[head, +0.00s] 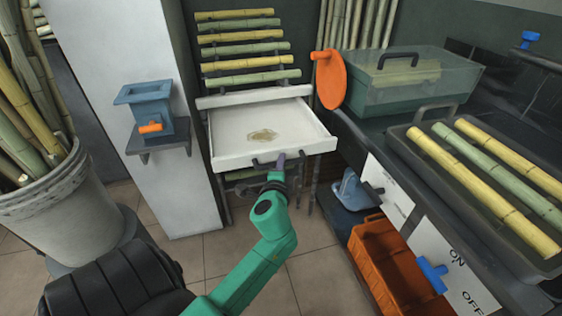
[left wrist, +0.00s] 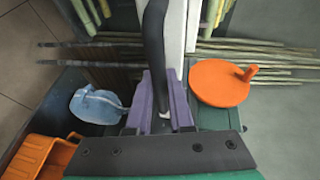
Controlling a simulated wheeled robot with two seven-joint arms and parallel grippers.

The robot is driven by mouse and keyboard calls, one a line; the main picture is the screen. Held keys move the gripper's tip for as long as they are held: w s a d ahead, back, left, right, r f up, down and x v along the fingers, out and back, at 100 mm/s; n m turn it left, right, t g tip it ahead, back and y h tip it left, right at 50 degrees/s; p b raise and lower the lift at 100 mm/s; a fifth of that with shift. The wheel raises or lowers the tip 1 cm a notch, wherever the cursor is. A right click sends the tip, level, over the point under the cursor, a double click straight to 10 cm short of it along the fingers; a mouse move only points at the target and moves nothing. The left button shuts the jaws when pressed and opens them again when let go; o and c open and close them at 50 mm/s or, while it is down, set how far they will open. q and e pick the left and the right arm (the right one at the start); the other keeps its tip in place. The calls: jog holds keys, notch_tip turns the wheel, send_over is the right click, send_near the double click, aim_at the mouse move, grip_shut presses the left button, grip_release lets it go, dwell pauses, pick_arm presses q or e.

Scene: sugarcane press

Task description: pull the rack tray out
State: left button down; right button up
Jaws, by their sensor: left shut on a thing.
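The white rack tray (head: 230,146) sticks out of the rack below the slanted rows of cane in the head view. A tan patch lies on its floor. Its dark handle (head: 263,163) is on the front face. My left gripper (head: 281,158) is at this handle. In the left wrist view, the purple fingers of my left gripper (left wrist: 162,105) are shut around the dark handle bar (left wrist: 154,45), and the tray's white front edge (left wrist: 176,40) shows beside it. My right gripper is not in view.
A counter on the right bears a cane tray (head: 405,150) and a clear-lidded box (head: 350,100). An orange disc (head: 330,80) stands close to the rack tray's right side. An orange crate (head: 385,265) sits low right. A cane bucket (head: 50,215) stands left. Tiled floor lies below the tray.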

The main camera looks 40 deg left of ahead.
pick_arm(q)
jog(key=c, duration=1.1)
grip_release()
jog(key=b+v, duration=0.1)
jog(key=v, duration=1.3)
jog(key=shift+s+d+r, duration=0.1)
jog(key=shift+s+d, duration=0.1)
jog(key=shift+d, duration=0.05)
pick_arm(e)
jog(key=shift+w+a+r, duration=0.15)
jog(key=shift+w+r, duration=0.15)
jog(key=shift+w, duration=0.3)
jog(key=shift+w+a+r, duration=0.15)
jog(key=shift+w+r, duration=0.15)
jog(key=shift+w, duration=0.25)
